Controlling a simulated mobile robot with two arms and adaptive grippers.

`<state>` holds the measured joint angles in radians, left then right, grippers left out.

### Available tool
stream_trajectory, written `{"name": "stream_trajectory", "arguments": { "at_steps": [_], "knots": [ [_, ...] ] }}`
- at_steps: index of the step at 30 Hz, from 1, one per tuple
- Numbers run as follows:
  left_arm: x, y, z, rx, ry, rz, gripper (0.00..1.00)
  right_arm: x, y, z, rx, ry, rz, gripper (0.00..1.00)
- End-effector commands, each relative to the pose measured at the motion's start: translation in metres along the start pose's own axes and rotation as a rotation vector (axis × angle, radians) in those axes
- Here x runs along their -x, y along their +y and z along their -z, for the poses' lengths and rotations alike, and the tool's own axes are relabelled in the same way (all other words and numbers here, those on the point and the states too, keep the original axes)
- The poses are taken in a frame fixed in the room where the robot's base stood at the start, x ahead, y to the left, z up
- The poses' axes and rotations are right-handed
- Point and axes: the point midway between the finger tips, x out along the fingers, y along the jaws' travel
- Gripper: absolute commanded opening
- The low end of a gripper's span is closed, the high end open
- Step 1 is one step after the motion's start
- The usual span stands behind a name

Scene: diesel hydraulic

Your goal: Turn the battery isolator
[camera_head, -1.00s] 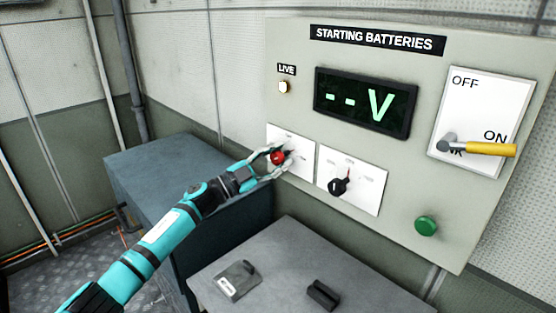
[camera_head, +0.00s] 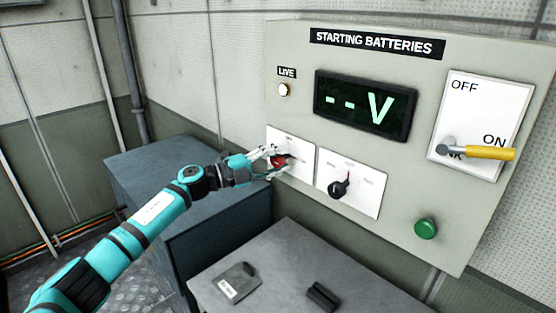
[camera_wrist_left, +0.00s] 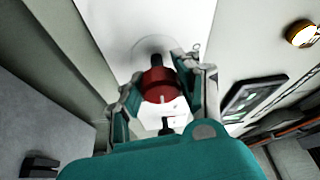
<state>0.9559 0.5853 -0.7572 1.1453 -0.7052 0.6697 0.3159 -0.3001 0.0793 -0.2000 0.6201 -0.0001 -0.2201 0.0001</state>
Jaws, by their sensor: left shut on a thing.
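The battery isolator is a red knob (camera_head: 279,161) on a white plate (camera_head: 304,147) at the panel's lower left. In the left wrist view the red knob (camera_wrist_left: 161,86) sits between my two fingers, with a dark shaft behind it. My left gripper (camera_head: 272,160) is shut on the knob, and its fingers hide part of it. The left gripper also shows in the left wrist view (camera_wrist_left: 165,92). Small print on the plate is too small to read. My right gripper is not in view.
The grey panel (camera_head: 290,50) carries a display (camera_head: 365,103) reading "--V", a lit LIVE lamp (camera_head: 284,89), a black selector (camera_head: 339,187), a green button (camera_head: 426,229) and a yellow-handled lever (camera_head: 480,152) by ON. A grey table (camera_head: 290,255) stands below, beside a blue-grey cabinet (camera_head: 150,160).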

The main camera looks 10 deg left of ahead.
Motion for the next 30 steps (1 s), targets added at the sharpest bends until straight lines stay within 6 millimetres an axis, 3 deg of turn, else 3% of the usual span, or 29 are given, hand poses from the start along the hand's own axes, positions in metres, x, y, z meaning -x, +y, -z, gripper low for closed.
{"name": "stream_trajectory", "arguments": {
  "at_steps": [13, 14, 19, 30],
  "knots": [
    [0.0001, 0.0011, 0.0003, -0.011, 0.001, -0.006, 0.01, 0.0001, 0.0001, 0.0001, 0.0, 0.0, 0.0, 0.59],
    [0.0001, 0.0012, 0.0003, -0.011, 0.001, -0.006, 0.34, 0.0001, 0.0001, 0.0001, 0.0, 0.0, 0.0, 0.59],
    [0.0, 0.0009, 0.0002, -0.01, 0.001, -0.006, 0.56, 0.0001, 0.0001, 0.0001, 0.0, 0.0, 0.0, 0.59],
    [0.0056, 0.0004, -0.0004, -0.01, -0.001, -0.005, 0.59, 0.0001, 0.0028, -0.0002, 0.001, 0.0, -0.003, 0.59]
  ]
}}
